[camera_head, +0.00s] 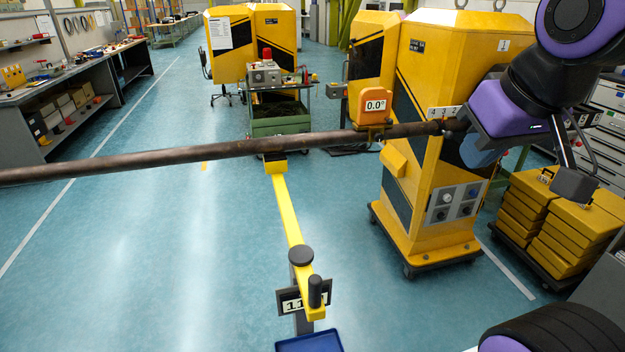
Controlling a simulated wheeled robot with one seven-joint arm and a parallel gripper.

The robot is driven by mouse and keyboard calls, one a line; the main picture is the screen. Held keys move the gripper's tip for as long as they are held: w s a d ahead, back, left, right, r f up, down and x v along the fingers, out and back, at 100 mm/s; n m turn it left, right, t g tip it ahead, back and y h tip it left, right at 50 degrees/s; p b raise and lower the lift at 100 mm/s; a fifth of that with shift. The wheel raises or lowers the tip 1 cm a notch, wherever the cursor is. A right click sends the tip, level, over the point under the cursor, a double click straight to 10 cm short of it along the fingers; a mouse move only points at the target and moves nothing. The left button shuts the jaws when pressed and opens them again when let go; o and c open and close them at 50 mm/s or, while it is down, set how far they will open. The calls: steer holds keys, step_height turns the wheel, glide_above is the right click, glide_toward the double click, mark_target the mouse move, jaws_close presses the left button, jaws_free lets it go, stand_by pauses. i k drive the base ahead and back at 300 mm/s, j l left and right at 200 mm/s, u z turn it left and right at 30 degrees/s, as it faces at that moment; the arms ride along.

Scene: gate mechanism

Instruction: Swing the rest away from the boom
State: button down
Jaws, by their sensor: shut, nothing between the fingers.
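The boom (220,148) is a long brown pipe crossing the view level from the left edge to the tall yellow cabinet. The rest (287,215) is a narrow yellow bar. Its far end has a yellow cradle (276,166) at the boom's underside; I cannot tell if they touch. The near end carries a round dark pivot cap (301,255) and an upright black handle (315,291).
An orange display (374,105) reading 0.0° sits on the boom. The yellow cabinet (448,75) stands on a wheeled base. Stacked yellow blocks (560,235) are at the right. A partly hidden number plate (290,301) and blue tray (309,342) are below the handle. Left floor is clear.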

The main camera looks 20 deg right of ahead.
mark_target(299, 255)
steer(key=k+l, duration=0.1)
steer(key=l, duration=1.2)
steer(key=k+u, duration=0.05)
